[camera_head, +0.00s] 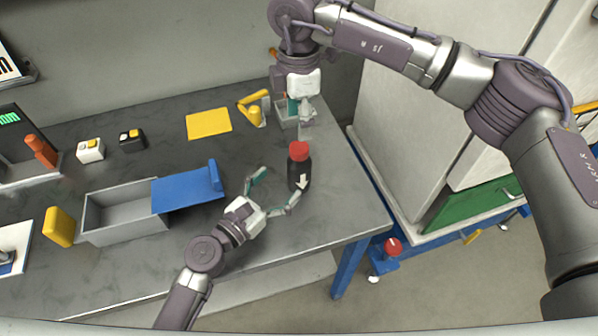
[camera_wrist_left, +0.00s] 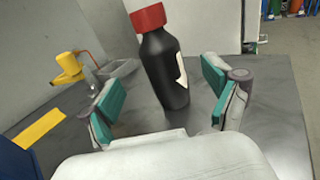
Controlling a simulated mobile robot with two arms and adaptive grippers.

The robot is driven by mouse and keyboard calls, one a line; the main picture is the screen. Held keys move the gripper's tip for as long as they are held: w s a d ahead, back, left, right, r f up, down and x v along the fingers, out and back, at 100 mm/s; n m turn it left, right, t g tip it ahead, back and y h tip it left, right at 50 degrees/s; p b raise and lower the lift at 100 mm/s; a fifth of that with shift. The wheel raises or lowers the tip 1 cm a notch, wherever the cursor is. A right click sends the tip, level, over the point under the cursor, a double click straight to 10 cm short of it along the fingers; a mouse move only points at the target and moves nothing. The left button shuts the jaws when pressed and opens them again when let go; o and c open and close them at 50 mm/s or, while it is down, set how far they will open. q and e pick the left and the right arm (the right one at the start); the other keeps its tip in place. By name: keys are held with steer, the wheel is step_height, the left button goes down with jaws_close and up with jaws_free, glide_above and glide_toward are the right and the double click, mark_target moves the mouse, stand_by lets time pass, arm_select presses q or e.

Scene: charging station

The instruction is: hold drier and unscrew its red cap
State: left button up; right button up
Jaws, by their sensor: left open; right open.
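The drier (camera_head: 298,172) is a black bottle with a white arrow mark, standing upright on the grey table near its right end. Its red cap (camera_head: 299,150) is on top. The drier (camera_wrist_left: 166,75) also shows in the left wrist view, with the red cap (camera_wrist_left: 148,17) above. My left gripper (camera_head: 277,191) is open, with its teal fingers just short of the bottle; in the left wrist view the bottle stands beyond and between the fingers. My right gripper (camera_head: 300,118) is behind the bottle, pointing down by the small grey bin, away from the cap; its fingers are partly hidden.
A grey box (camera_head: 122,212) with a blue lid (camera_head: 188,188) stands left of my left gripper. A yellow pad (camera_head: 209,123), a yellow device (camera_head: 254,107) and a small grey bin (camera_head: 287,112) are at the back. The table's right edge is close to the bottle.

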mark_target(291, 172)
arm_select(q)
steer(key=x, duration=0.7)
steer(key=shift+w+d+r, duration=0.1)
steer(key=shift+d+r, duration=0.05)
steer(key=shift+d, duration=0.05)
steer(key=shift+c, duration=0.2)
jaws_close()
